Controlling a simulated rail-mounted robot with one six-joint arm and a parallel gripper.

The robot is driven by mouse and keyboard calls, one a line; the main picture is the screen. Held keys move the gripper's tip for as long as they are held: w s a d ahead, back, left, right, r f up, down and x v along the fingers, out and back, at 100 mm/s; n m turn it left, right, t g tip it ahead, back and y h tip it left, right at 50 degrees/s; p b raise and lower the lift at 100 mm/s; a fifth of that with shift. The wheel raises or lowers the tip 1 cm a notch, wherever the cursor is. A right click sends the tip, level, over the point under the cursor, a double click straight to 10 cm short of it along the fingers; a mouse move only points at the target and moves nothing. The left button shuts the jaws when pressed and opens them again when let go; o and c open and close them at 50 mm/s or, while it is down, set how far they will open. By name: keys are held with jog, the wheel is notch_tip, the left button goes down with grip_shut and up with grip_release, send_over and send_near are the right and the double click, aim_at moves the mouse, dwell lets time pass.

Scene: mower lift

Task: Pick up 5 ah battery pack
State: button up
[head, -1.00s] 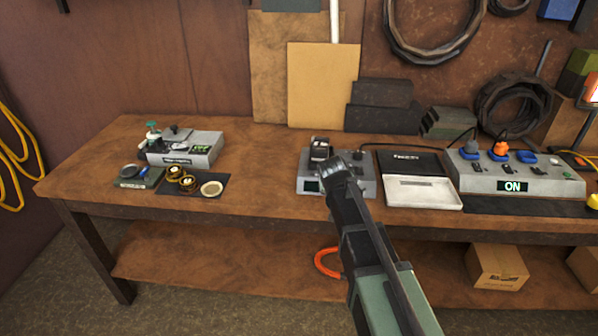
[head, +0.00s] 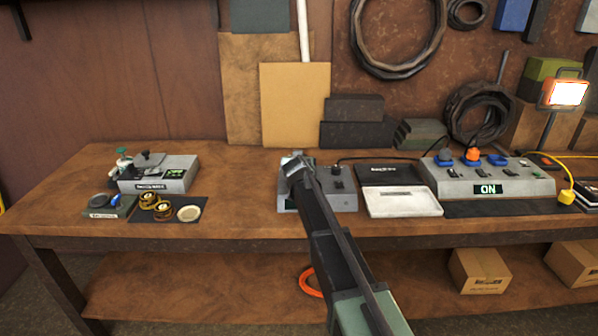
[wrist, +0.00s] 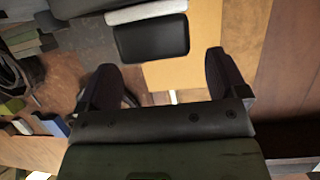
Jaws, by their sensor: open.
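My gripper (head: 292,164) is in front of the grey charger unit (head: 343,201) on the workbench. In the wrist view my gripper (wrist: 160,62) is open, its two dark fingers spread wide. A black block with rounded corners (wrist: 152,38), likely the battery pack, shows ahead between the fingers, apart from both. A pale strip and a dark grey body lie along its upper edge there. In the head view my gripper and arm cover the left part of the charger, and I cannot make out the pack.
A black case with a white tray (head: 404,202) lies right of the charger. Further right stands a grey control box (head: 490,182) reading "ON" with colored plugs. At left are a grey device (head: 158,174) and small round parts on a dark mat. Bare benchtop (head: 240,190) lies between.

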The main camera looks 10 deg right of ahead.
jog(key=x, duration=0.3)
jog(key=shift+w+f+b, duration=0.2)
jog(key=shift+w+b, duration=0.05)
jog(key=shift+b, duration=0.15)
jog(key=shift+r, duration=0.1)
jog(key=c, duration=1.3)
notch_tip(320, 180, up, 20)
jog(key=p, duration=2)
